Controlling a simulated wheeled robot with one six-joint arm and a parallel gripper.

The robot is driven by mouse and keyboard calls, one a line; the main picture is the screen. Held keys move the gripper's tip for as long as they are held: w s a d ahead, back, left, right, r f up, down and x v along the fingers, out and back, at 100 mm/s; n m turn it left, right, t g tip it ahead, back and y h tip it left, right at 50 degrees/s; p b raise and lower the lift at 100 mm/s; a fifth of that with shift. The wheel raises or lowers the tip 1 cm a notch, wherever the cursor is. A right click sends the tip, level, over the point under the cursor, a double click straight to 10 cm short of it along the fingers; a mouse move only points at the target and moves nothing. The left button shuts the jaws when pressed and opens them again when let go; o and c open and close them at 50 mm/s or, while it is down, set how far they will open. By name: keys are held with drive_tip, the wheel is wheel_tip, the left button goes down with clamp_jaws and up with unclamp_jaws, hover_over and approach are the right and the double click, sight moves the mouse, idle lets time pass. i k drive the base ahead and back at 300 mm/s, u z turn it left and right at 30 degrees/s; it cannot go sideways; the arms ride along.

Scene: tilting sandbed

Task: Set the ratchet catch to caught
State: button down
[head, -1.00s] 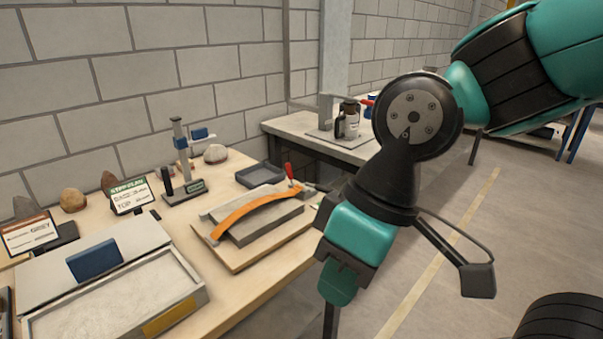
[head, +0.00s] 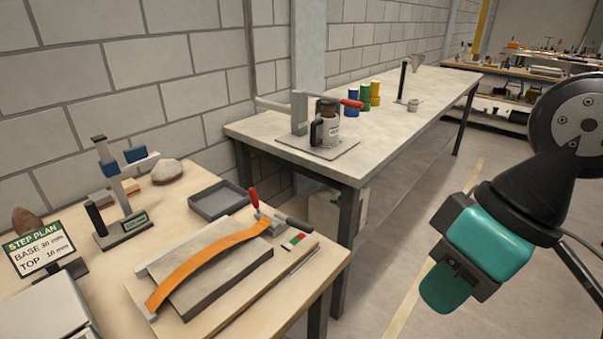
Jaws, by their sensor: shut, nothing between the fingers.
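An orange strap (head: 205,264) arches over grey slabs (head: 215,285) on the wooden bench at lower centre. At its far right end is a small metal ratchet (head: 268,216). A red lever (head: 254,198) stands up and leans from it, and a dark handle (head: 298,223) lies low towards the right. I cannot tell which part is the catch or how it is set. A small card with red and green patches (head: 294,240) lies beside the ratchet. My gripper (head: 446,290) is shut and empty, pointing down over the floor, well right of the ratchet and apart from it.
A grey tray (head: 218,200) sits behind the strap. A measuring stand (head: 122,225) and a step plan sign (head: 40,250) stand at left. A second table (head: 400,125) with a jug (head: 325,128) is behind. The floor between bench and gripper is clear.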

sight(251, 191)
drive_tip(key=u, duration=0.1)
drive_tip(key=i, duration=1.05)
drive_tip(key=u, duration=0.75)
